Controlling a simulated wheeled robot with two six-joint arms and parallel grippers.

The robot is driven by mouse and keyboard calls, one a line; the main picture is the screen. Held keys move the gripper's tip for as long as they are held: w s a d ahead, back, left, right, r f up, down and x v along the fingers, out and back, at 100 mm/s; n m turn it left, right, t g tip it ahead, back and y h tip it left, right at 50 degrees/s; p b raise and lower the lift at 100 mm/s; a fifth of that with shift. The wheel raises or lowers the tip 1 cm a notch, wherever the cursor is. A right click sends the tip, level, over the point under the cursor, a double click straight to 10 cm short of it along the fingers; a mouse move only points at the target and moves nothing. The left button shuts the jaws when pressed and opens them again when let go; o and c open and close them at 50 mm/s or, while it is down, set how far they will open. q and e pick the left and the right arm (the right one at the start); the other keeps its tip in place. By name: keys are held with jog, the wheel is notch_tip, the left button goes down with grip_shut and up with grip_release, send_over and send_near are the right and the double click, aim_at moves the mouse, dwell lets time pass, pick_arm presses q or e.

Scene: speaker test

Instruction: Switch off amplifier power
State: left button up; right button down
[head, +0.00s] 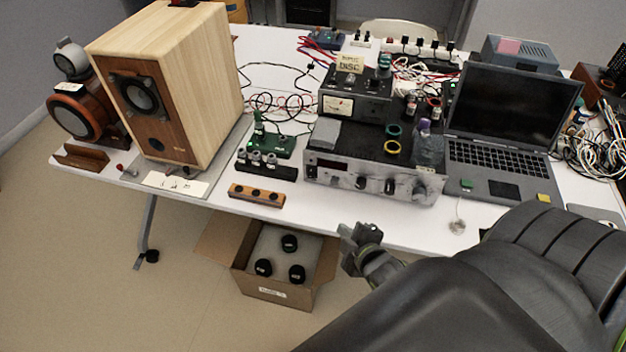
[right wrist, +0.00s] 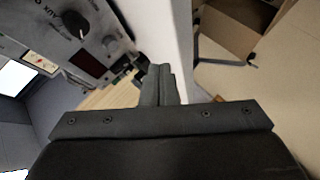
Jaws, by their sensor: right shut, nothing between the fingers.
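The amplifier (head: 372,182) is a wide silver-faced unit with a dark top near the table's front edge in the head view. Its front has a dark display at the left and several dark knobs. In the right wrist view part of the amplifier's panel (right wrist: 97,22) shows at upper left, with a large dark knob, smaller knobs and a dark reddish display. I cannot make out which control is the power switch. My right gripper (head: 350,234) is shut and empty in front of and below the amplifier, apart from it. Its closed fingers also show in the right wrist view (right wrist: 159,72). My left gripper is out of view.
A large wooden speaker (head: 185,85) stands at the left. An open laptop (head: 510,115) is at the right. An open cardboard box (head: 272,289) is on the floor below the table edge.

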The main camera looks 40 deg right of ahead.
aim_at(307, 176)
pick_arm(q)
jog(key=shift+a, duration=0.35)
pick_arm(e)
jog(key=shift+w+a+r+n+t+y, duration=0.25)
jog(key=shift+w+r+n+t, duration=0.2)
jog(key=shift+n+t, duration=0.45)
jog(key=shift+w+a+r+n+t+y, duration=0.15)
jog(key=shift+w+a+r+n+t, duration=0.4)
jog(key=shift+n, duration=0.6)
jog(key=shift+w+a+r+n+t+y, duration=0.15)
jog(key=shift+w+r+n+t+y, duration=0.15)
jog(key=shift+n+t, duration=0.65)
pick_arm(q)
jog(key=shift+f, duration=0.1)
